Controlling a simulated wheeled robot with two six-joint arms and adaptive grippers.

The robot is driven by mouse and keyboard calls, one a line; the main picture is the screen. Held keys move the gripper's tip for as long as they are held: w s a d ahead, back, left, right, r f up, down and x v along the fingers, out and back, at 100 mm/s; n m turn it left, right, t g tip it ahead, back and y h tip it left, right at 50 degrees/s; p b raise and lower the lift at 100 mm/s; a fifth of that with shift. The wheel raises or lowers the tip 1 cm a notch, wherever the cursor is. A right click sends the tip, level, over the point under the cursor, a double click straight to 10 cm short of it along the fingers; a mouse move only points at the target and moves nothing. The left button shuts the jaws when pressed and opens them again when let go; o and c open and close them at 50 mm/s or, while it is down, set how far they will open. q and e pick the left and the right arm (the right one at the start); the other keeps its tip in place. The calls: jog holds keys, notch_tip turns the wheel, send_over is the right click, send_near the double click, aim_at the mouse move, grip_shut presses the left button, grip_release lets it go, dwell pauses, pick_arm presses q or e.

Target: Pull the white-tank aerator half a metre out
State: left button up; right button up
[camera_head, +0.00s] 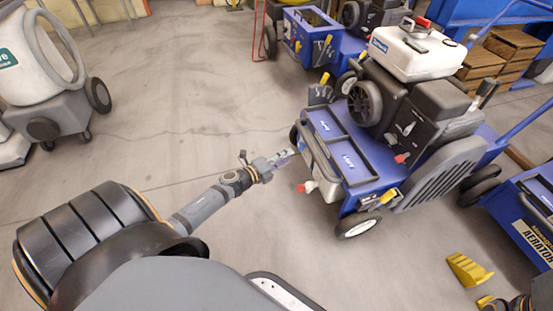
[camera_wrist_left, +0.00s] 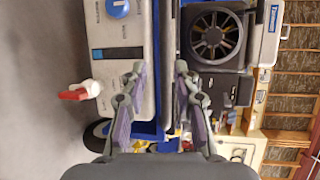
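The white-tank aerator (camera_head: 362,170) stands right of centre in the head view, a blue machine with a white tank (camera_head: 412,50) on top. Its black-framed front with a pale panel faces my left gripper (camera_head: 290,155). In the left wrist view the pale panel with a blue knob (camera_wrist_left: 117,8), a red-tipped valve (camera_wrist_left: 75,94) and a black fan cover (camera_wrist_left: 214,35) show. My left gripper (camera_wrist_left: 158,75) is open, its fingers apart, with the front's dark edge beyond the gap. Contact is not visible. A dark part at the head view's bottom right corner looks like my right wrist; its fingers are unclear.
Another blue aerator (camera_head: 305,35) stands behind, and a third (camera_head: 530,225) at the right edge. A yellow wedge (camera_head: 468,270) lies on the floor between machines. A white tank machine (camera_head: 40,70) stands far left. Open concrete floor lies left of the aerator.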

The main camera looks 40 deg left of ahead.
pick_arm(q)
jog(key=b+v, duration=0.2)
jog(key=v, duration=0.1)
jog(key=shift+s+r, duration=0.1)
jog(key=shift+s, duration=0.3)
jog(key=n+y, duration=0.4)
jog(key=y, duration=0.2)
send_near(311, 146)
jog(key=f, duration=0.2)
jog(key=shift+t, duration=0.4)
jog(key=w, duration=0.3)
jog(key=w+a+f+b, duration=0.1)
jog(key=w, duration=0.3)
jog(key=w+b, duration=0.1)
jog(key=w, duration=0.2)
jog(key=shift+w+a+f, duration=0.2)
jog(key=shift+w+a, duration=0.05)
